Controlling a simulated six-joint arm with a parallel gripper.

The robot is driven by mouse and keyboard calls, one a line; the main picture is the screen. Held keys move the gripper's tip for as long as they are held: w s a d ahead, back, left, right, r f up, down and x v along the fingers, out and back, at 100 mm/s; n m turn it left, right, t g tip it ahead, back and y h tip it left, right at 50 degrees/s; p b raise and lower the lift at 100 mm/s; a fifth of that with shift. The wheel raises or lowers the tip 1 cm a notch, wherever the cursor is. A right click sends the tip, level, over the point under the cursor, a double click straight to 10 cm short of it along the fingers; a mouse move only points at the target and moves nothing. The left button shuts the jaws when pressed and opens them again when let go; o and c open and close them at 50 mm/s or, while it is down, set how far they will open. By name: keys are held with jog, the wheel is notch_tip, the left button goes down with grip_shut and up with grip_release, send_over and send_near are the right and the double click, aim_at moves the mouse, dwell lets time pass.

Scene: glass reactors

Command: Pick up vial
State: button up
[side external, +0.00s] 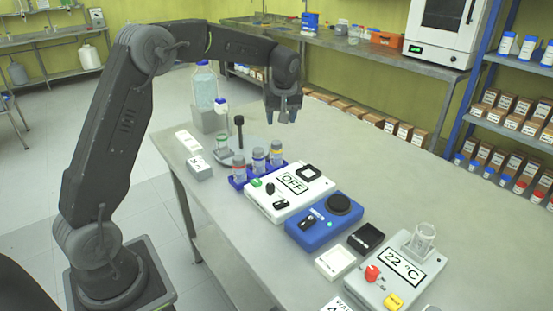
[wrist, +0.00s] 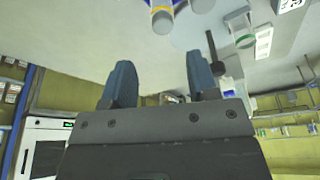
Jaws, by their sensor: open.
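Three capped vials stand upright in a blue rack (side external: 238,183) on the table: one with a red band (side external: 239,169), a middle one with a blue band (side external: 258,160), and one with a yellow band (side external: 276,154). My gripper (side external: 284,116) is open and empty, above the table, behind and to the right of the rack, apart from the vials. In the wrist view my gripper (wrist: 160,75) shows two spread blue-grey fingers with nothing between them. The yellow-banded vial (wrist: 162,20) is at the top edge, partly cut off.
A white device marked OFF (side external: 290,192) and a blue device (side external: 325,222) stand in front of the rack. A stand with a dark rod (side external: 240,130) and a large bottle (side external: 205,88) are behind it. A 22 °C plate (side external: 395,272) carries a glass beaker (side external: 423,238). The table's right rear is clear.

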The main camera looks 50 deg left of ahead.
aim_at(277, 143)
jog(key=shift+n, duration=0.3)
jog(key=x, duration=0.5)
jog(key=a+x, duration=0.1)
jog(key=x, duration=0.9)
jog(key=shift+w+a+f, duration=0.2)
jog(key=shift+w+a, duration=0.05)
jog(key=shift+c, duration=0.3)
jog(key=c, duration=0.6)
jog(key=shift+r, duration=0.1)
